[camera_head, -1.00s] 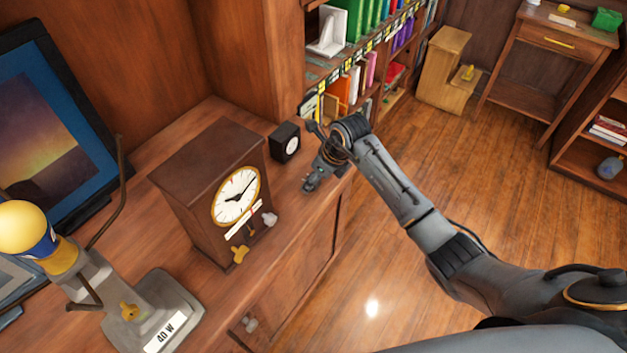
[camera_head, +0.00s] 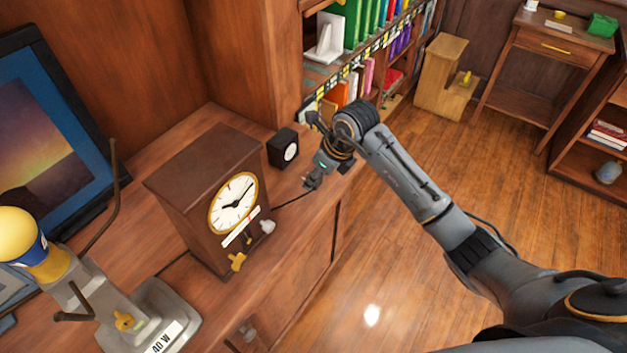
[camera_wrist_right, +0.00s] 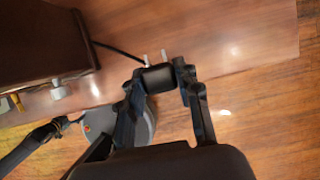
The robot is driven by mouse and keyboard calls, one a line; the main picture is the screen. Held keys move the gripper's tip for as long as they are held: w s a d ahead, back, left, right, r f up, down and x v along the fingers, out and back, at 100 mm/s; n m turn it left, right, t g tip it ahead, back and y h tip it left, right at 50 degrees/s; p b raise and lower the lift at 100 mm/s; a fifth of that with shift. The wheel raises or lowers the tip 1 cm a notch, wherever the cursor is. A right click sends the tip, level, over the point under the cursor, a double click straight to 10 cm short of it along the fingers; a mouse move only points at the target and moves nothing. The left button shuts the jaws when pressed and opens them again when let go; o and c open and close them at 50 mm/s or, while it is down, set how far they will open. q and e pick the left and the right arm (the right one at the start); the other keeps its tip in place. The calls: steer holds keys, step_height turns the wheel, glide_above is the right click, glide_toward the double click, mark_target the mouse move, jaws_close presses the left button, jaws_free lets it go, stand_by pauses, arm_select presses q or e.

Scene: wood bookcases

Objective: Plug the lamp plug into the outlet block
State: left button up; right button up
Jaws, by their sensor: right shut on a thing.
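My right gripper (camera_head: 309,184) is shut on the black lamp plug (camera_wrist_right: 158,77), over the front edge of the desk. In the right wrist view, the fingers (camera_wrist_right: 160,88) grip its sides and two metal prongs point away from the gripper. A black cord (camera_head: 292,201) runs from the plug towards the clock. A small black block with a round white face (camera_head: 283,148), which looks like the outlet block, stands on the desk behind the gripper, apart from the plug. The lamp (camera_head: 150,318) with a yellow bulb and grey base stands at the left. My left gripper is not in view.
A brown clock (camera_head: 185,190) with gold and white knobs stands between the lamp and the black block. A framed picture (camera_head: 50,130) leans behind the lamp. Bookshelves (camera_head: 385,60) rise beyond the desk. The floor (camera_head: 400,270) to the right is clear.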

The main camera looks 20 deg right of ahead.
steer(key=s+r+b, duration=0.1)
steer(key=s+r, duration=0.6)
steer(key=s, duration=0.4)
steer(key=shift+s+a+r+b, duration=0.2)
steer(key=shift+s+b, duration=0.15)
steer(key=shift+s, duration=0.05)
steer(key=s+d+n+g+h, duration=0.1)
steer(key=s+n+g, duration=0.2)
steer(key=n, duration=1.1)
steer(key=s+d+n+g+h, duration=0.1)
steer(key=s+n+g, duration=0.3)
steer(key=n, duration=1)
steer(key=shift+s+r+g+h, duration=0.15)
steer(key=shift+g+h, duration=0.25)
steer(key=shift+g, duration=0.1)
steer(key=shift+d, duration=0.1)
